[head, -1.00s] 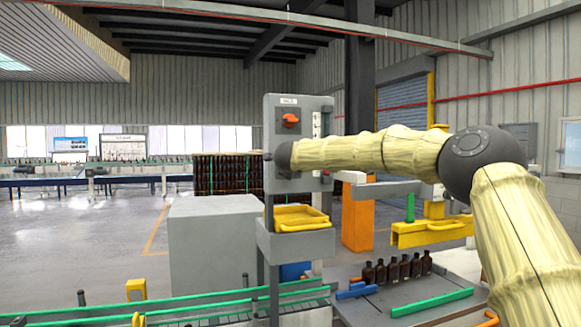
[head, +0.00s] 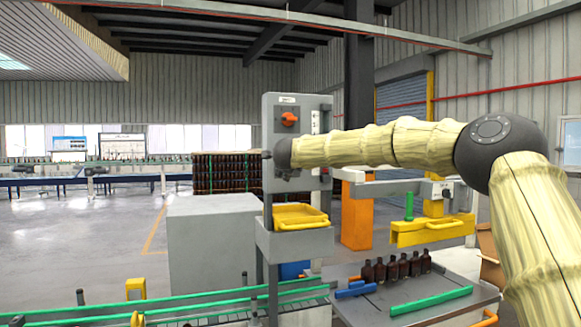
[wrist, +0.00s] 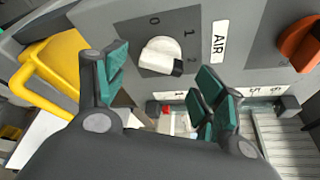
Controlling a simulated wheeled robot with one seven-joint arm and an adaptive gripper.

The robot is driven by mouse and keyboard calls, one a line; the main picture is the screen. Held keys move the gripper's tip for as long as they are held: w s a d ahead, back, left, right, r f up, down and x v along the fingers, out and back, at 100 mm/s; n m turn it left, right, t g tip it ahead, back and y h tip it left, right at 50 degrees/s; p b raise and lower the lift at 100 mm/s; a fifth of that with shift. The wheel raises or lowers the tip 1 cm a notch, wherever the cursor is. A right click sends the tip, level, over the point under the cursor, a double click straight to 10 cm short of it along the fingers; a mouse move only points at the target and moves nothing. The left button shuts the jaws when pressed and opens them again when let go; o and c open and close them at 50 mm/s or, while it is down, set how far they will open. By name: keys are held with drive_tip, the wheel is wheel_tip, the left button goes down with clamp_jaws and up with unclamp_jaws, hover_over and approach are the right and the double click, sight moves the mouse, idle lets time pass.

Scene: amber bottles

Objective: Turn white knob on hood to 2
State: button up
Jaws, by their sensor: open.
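A white knob (wrist: 162,54) sits on a grey panel face in the wrist view, beside an AIR label (wrist: 219,41). Printed marks 0, 1 and 2 run around it. Its dark end points to the lower right, close to the 2. My gripper (wrist: 164,64) is open, with one green-padded finger to the left of the knob and the others to the right and below. I see no grip on the knob, and contact cannot be told. In the head view my dark wrist end (head: 283,153) is in front of the grey panel (head: 272,108) and hides the knob.
An orange knob (head: 289,119) is higher on the panel. A yellow tray (head: 299,215) is below. A grey beam with a small dial box (head: 442,190) is to the right, above a yellow guard (head: 430,232). Several amber bottles (head: 404,267) stand on a bench.

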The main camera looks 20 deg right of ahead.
drive_tip(key=v, duration=0.9)
drive_tip(key=shift+d, duration=0.1)
